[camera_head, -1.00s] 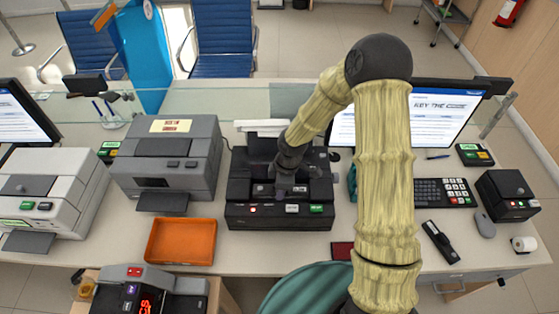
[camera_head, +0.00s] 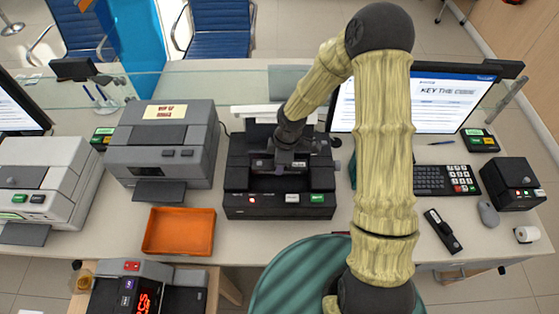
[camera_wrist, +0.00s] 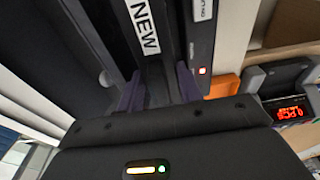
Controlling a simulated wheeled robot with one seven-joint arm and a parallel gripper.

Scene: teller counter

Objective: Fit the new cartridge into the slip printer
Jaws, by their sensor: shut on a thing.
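The black slip printer (camera_head: 275,205) stands at the middle of the counter, with lit buttons on its front. My gripper (camera_head: 288,163) is over its middle, pointing down. In the wrist view, my gripper (camera_wrist: 158,92) is shut, its two purple fingers on either side of the dark new cartridge (camera_wrist: 166,70), which bears a white "NEW" label. The cartridge is hard to make out in the head view. Part of the printer's front, with a lit button, shows at the right of the wrist view. I cannot tell whether the cartridge touches its seat.
A grey printer (camera_head: 160,150) and a white one (camera_head: 45,200) stand to the left. An orange tray (camera_head: 180,231) lies before the grey one. A monitor (camera_head: 440,100), keypad (camera_head: 445,181) and small black device (camera_head: 512,184) are to the right. A green stool (camera_head: 290,285) is in front.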

